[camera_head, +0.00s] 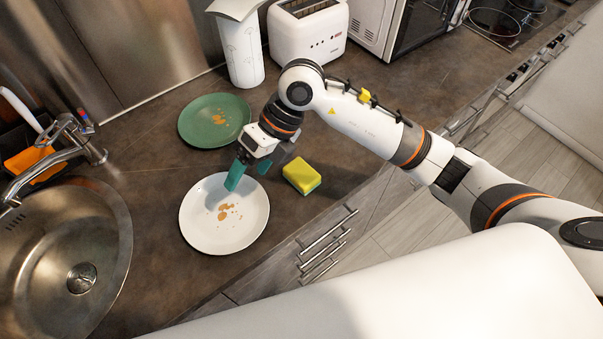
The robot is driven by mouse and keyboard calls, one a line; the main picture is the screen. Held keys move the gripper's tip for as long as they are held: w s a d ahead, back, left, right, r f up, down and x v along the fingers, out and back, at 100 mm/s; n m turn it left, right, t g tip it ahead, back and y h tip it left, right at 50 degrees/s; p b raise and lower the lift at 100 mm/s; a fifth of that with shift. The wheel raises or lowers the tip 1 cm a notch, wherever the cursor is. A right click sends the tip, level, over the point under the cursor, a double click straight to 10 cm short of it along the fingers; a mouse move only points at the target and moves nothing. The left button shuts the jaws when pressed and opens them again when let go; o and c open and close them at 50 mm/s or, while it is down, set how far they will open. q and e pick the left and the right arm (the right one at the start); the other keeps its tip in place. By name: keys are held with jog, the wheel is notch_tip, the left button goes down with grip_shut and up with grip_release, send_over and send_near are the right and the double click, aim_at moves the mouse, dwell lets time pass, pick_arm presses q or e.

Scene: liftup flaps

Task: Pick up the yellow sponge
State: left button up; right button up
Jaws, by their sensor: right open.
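The yellow sponge (301,173) lies on the dark counter, to the right of the white plate, near the counter's front edge. It has a green layer along its lower side. My right gripper (249,173) is open, with teal fingertips pointing down. It is to the left of the sponge, apart from it in the picture, with one fingertip over the upper part of the white plate. Nothing shows between its fingers. My left gripper is not in view.
The white plate (240,233) and the green plate (190,122) both carry brown crumbs. A metal sink (113,240) with a faucet (40,168) is at the left. A toaster (308,33), a paper towel roll (242,55) and a microwave (420,25) stand at the back. Drawers lie below the front edge.

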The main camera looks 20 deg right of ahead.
jog(key=w+d+m+t+h, duration=0.15)
jog(key=w+d+h, duration=0.35)
jog(key=d, duration=0.6)
jog(key=h+p, duration=0.1)
jog(key=p, duration=0.1)
send_over(302, 172)
jog(key=f, duration=0.6)
jog(key=shift+a, duration=0.2)
jog(key=shift+f, duration=0.65)
jog(key=shift+f+p, duration=0.35)
jog(key=shift+p, duration=0.05)
notch_tip(302, 172, down, 4)
jog(key=shift+d+r+p, duration=0.15)
jog(key=shift+p, duration=0.55)
jog(key=shift+f, duration=0.4)
jog(key=shift+c, duration=0.3)
jog(key=c, duration=1)
jog(key=shift+o, duration=0.2)
